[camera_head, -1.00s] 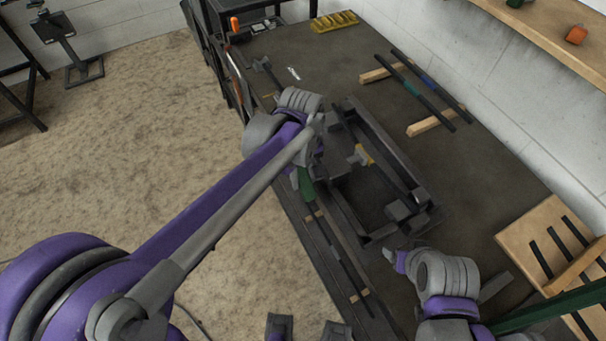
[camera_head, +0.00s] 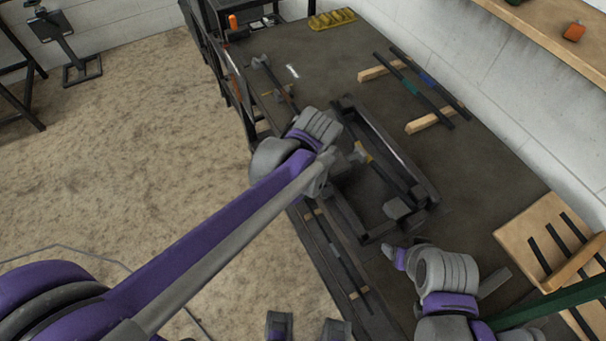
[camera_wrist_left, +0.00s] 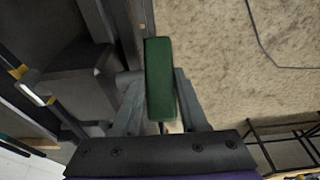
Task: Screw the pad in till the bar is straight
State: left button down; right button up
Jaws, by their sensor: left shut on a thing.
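A dark metal frame (camera_head: 418,178) stands on the bench; it also shows at the left of the left wrist view (camera_wrist_left: 75,75). A yellow-marked part (camera_head: 363,152) sits inside it, partly behind my left wrist. My left gripper (camera_wrist_left: 160,95) is shut on a green block (camera_wrist_left: 160,75), one finger on each side, above the bench's front edge. The block is hidden in the head view. I cannot tell which part is the pad, or whether the bar is straight. My right gripper (camera_head: 398,258) is near the frame's near right corner; its jaw opening is unclear.
Two dark bars (camera_head: 430,88) with green and blue marks lie on wooden blocks behind the frame. A slotted wooden rack (camera_head: 545,225) stands at the right. A thin bar (camera_head: 335,250) lies along the bench's front edge. A yellow tray (camera_head: 332,18) is at the back.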

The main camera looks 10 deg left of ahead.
pick_arm(q)
jog(key=shift+c, duration=2.2)
grip_release()
jog(key=v, duration=1.1)
jog(key=shift+p, duration=0.45)
jog(key=shift+w, duration=0.1)
